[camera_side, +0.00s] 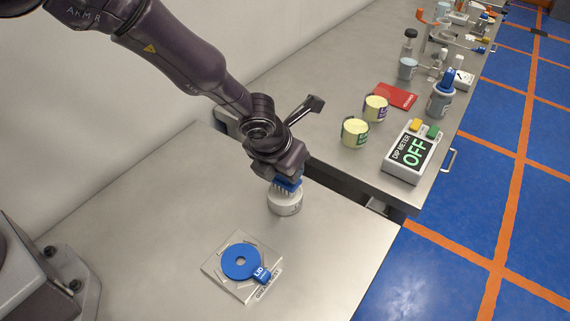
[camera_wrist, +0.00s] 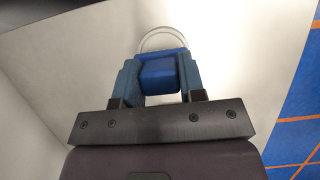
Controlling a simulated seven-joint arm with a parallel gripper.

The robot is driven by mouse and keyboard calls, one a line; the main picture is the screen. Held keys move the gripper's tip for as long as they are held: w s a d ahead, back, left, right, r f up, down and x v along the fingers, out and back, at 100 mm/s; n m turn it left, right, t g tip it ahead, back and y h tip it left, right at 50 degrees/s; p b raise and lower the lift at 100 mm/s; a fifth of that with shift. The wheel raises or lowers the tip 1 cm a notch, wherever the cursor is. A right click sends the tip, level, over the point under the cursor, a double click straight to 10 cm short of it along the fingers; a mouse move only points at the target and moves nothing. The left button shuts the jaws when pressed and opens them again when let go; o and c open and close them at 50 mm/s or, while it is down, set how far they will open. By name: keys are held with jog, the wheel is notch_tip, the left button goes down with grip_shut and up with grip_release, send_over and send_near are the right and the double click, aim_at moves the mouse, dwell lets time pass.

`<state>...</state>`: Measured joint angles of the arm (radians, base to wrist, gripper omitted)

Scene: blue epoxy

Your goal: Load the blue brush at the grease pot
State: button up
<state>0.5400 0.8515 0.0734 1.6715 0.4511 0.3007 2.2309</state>
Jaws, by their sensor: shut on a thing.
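My gripper (camera_wrist: 159,75) is shut on the blue brush (camera_wrist: 159,77), whose block sits between the two fingers in the wrist view. In the side view the brush (camera_side: 288,184) hangs below my wrist, directly over the white grease pot (camera_side: 285,205). The pot's pale rim (camera_wrist: 163,31) shows beyond the brush in the wrist view. The brush's lower end overlaps the pot's top, and I cannot tell whether it is inside or just above. The pot's contents are hidden. A blue disc lid (camera_side: 236,272) marked LID lies on a pale square plate (camera_side: 218,265) in front.
A dip meter (camera_side: 408,153) reading OFF stands on the farther bench. A gap separates the two benches. The near bench is clear left of the lid plate.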

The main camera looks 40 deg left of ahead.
jog(key=shift+f, duration=0.6)
dwell(1.4)
jog(key=shift+r, duration=3.6)
